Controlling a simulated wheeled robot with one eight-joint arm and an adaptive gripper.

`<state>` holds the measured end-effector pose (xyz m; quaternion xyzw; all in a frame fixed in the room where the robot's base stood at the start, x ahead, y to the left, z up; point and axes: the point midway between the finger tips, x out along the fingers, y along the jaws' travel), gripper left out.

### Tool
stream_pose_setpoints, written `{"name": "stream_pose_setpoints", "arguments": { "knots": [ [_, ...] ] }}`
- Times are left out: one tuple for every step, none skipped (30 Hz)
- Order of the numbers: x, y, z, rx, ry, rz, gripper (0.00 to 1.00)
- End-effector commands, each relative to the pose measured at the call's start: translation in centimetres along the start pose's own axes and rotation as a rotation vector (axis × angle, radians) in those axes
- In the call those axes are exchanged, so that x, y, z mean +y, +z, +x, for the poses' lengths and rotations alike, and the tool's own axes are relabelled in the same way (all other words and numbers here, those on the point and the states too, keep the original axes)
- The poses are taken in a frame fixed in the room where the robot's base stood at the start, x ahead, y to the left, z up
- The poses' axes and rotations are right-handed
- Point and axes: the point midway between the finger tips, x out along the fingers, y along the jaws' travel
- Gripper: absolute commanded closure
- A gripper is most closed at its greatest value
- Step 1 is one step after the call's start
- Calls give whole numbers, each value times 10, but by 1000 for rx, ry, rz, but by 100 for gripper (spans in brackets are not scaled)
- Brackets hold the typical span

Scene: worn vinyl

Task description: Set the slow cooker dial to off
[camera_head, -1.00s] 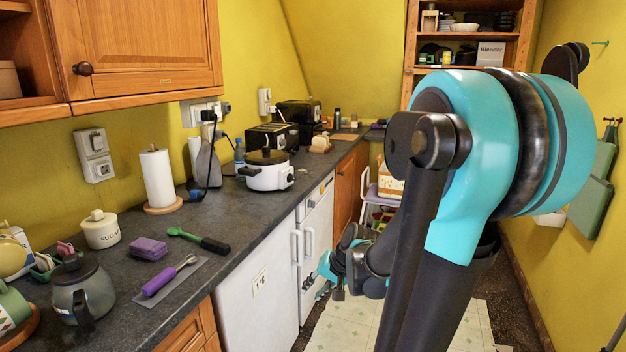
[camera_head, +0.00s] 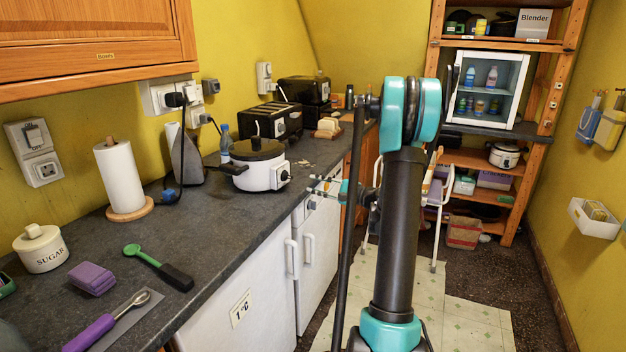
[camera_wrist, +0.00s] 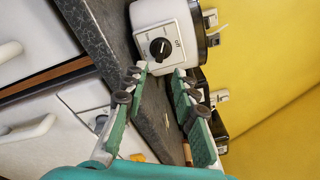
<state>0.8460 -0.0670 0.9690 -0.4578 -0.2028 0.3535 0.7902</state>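The white slow cooker (camera_head: 258,172) with a dark lid stands on the counter. Its black dial (camera_head: 285,177) is on the side facing my gripper. In the wrist view the dial (camera_wrist: 160,48) sits on a light panel of the slow cooker (camera_wrist: 150,12), with small markings too blurred to read fully. My gripper (camera_head: 312,184) is off the counter's front edge, right of the cooker and apart from it. In the wrist view my gripper (camera_wrist: 162,72) is open and empty, its fingertips on either side below the dial.
A toaster (camera_head: 271,123), a bottle (camera_head: 225,143) and a butter dish (camera_head: 328,127) are around the cooker. A paper towel roll (camera_head: 120,178) stands to the left. White appliance doors (camera_head: 245,285) with handles are below the counter edge. A walker-like frame (camera_head: 437,215) stands behind my arm.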

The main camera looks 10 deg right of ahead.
Motion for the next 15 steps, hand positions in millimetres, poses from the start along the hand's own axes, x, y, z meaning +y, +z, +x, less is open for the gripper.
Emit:
{"name": "stream_pose_setpoints", "arguments": {
  "knots": [
    [-1,-1,0,-2,-4,3,72],
    [-1,-1,1,-2,-5,4,72],
    [-1,-1,2,-3,-5,4,72],
    [-1,0,4,-3,-5,4,72],
    [-1,0,5,-3,-4,4,72],
    [-1,0,8,-3,-4,3,72],
    [-1,0,10,-4,-3,3,72],
    [-1,0,12,-4,-3,3,72],
    [-1,0,15,-4,-3,3,72],
    [-1,0,17,-3,-3,3,72],
    [-1,0,19,-3,-3,3,72],
    [-1,0,22,-3,-3,3,72],
    [-1,0,24,-3,-3,3,72],
    [-1,0,26,-3,-2,3,72],
    [0,0,30,-4,-2,2,72]
  ]
}}
